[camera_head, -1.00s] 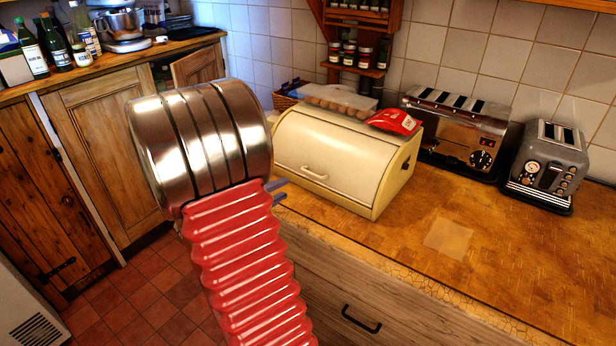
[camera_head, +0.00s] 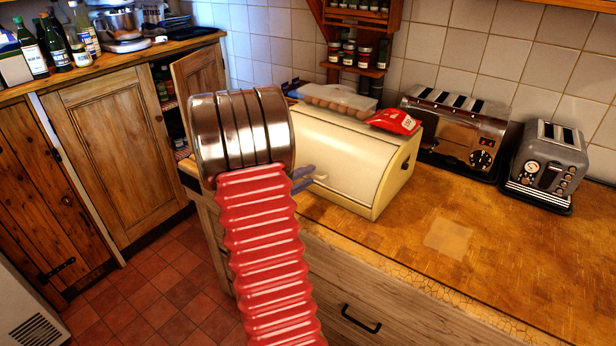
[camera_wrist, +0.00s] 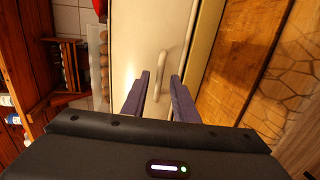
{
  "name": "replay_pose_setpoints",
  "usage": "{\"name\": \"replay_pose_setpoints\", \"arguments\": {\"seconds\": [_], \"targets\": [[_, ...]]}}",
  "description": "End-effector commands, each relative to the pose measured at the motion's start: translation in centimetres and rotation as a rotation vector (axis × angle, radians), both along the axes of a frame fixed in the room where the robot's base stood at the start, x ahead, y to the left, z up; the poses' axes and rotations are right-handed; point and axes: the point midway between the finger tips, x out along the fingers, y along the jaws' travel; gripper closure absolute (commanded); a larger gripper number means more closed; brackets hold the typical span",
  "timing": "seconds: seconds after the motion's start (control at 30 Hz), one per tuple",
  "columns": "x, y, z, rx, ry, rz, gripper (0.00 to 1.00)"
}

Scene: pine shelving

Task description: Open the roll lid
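The cream bread bin's roll lid (camera_head: 345,150) is shut, in the middle of the head view on the wooden counter. My gripper (camera_head: 311,176) is in front of the lid's lower left part. In the wrist view the lid (camera_wrist: 140,35) fills the upper middle, with its pale bar handle (camera_wrist: 162,62) upright in the picture. My gripper's two purple-grey fingers (camera_wrist: 160,76) are open, and the handle's lower end shows in the gap between them. I cannot tell whether either finger touches it. The handle is mostly hidden in the head view.
An egg carton (camera_head: 338,98) and a red packet (camera_head: 394,121) lie on top of the bin. A cupboard door (camera_head: 200,85) stands ajar at the back left.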

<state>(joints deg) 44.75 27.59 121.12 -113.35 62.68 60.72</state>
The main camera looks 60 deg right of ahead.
Motion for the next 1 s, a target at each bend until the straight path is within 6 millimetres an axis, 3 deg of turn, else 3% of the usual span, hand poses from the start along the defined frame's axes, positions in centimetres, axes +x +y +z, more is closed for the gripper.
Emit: {"name": "replay_pose_setpoints", "arguments": {"seconds": [0.4, 0.77, 1.0], "targets": [[-0.17, -0.77, -0.15, 0.000, 0.000, 0.000, 0.74], [-0.17, -0.73, -0.16, 0.000, 0.000, 0.000, 0.99], [-0.16, -0.71, -0.23, 0.001, 0.000, 0.000, 1.00]]}}
